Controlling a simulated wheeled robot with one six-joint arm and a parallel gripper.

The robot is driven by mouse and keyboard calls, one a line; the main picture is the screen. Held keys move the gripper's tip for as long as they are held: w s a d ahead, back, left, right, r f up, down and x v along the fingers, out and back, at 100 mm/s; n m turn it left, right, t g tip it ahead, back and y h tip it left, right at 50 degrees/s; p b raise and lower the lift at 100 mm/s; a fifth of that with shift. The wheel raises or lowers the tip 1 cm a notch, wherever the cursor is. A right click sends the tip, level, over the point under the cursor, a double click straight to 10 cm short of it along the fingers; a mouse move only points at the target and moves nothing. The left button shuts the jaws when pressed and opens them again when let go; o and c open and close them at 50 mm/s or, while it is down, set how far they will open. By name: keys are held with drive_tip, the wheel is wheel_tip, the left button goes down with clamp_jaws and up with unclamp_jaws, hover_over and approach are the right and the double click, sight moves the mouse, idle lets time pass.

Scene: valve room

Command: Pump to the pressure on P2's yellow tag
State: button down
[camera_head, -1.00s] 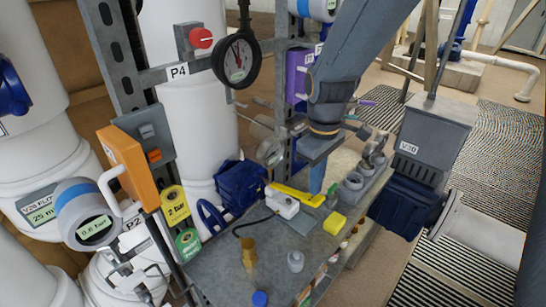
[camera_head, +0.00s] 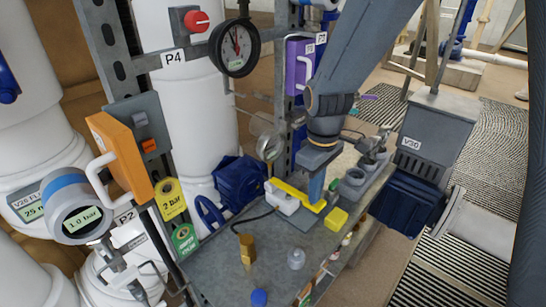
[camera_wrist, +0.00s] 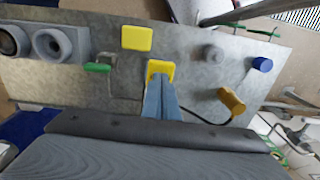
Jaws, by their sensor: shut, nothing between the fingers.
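The yellow tag (camera_head: 170,199) reads "2 bar" and hangs beside the P2 label (camera_head: 125,217) at the left. A round grey gauge with a blue band (camera_head: 80,207) next to it displays "1.0 bar". On the bench, a small white pump body (camera_head: 283,199) carries a yellow lever (camera_head: 293,192). My gripper (camera_head: 315,200) is shut and points down at the lever's right end. In the wrist view, the closed fingertips (camera_wrist: 160,82) are over the yellow end pad (camera_wrist: 160,67) and appear to touch it. They partly hide it.
The metal bench (camera_head: 225,262) also holds a yellow block (camera_head: 337,219), a brass fitting (camera_head: 247,249), a grey knob-like piece (camera_head: 296,259) and a blue cap (camera_head: 259,298). A green tag (camera_head: 185,239) hangs below the yellow one. A dial gauge (camera_head: 235,47) is above, near P4.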

drive_tip(key=shift+r+p, duration=2.25)
drive_tip(key=shift+r, duration=0.2)
drive_tip(key=shift+f, duration=0.1)
drive_tip(key=shift+f+b, duration=1.35)
drive_tip(key=shift+f, duration=1.15)
drive_tip(key=shift+r+p, duration=2.15)
drive_tip(key=shift+r, duration=0.4)
drive_tip(key=shift+r+p, duration=1.25)
drive_tip(key=shift+r, duration=0.75)
